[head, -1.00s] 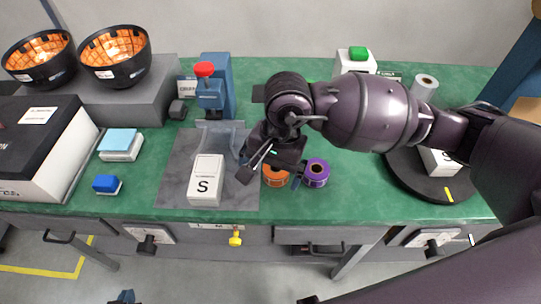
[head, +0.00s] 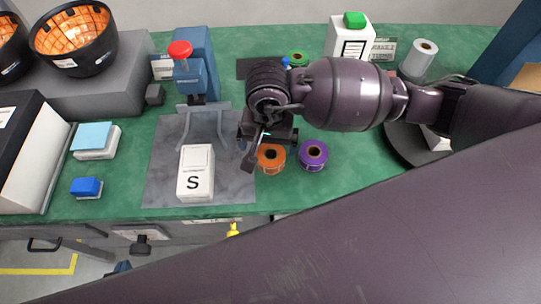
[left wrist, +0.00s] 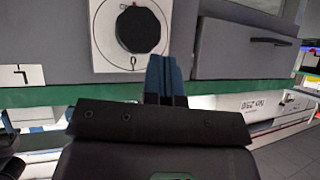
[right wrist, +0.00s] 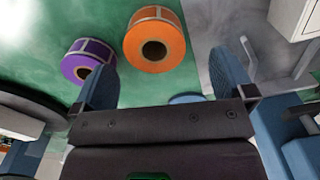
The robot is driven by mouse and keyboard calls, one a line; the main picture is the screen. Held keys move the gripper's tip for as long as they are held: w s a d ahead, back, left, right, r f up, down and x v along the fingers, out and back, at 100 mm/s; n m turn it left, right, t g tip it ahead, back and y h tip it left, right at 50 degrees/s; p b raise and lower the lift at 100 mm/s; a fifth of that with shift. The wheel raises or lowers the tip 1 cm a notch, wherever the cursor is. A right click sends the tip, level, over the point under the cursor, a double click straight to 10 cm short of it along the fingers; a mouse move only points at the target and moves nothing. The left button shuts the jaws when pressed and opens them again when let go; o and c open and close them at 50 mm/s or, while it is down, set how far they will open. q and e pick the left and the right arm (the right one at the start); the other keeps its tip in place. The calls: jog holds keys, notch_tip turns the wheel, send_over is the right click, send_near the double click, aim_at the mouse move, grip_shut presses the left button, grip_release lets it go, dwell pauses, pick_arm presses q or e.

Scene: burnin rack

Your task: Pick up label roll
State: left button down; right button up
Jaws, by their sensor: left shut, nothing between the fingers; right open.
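An orange label roll (head: 271,158) and a purple label roll (head: 313,155) rest side by side on the green bench; a green roll (head: 297,58) lies further back. My right gripper (head: 263,150) is just at the orange roll, partly covering its left side. In the right wrist view its fingers are open and empty; the orange roll (right wrist: 155,42) shows ahead between them, the purple roll (right wrist: 88,62) beside the left finger. My left gripper (head: 122,267) is low in front of the bench, its blue fingers (left wrist: 165,80) shut and empty before the drawer fronts.
A white box marked S (head: 196,180) stands on the grey mat (head: 160,187) left of the right gripper, near a blue press (head: 197,75). My arm covers the bench's front right.

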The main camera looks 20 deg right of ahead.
aim_at(271, 157)
jog(key=f, duration=0.1)
jog(key=s+f, duration=0.1)
jog(key=f, duration=0.1)
jog(key=shift+d+f, duration=0.15)
jog(key=shift+f, duration=0.15)
jog(key=shift+w+f, duration=0.1)
jog(key=shift+f, duration=0.55)
jog(key=c, duration=1)
jog(key=shift+r, duration=0.1)
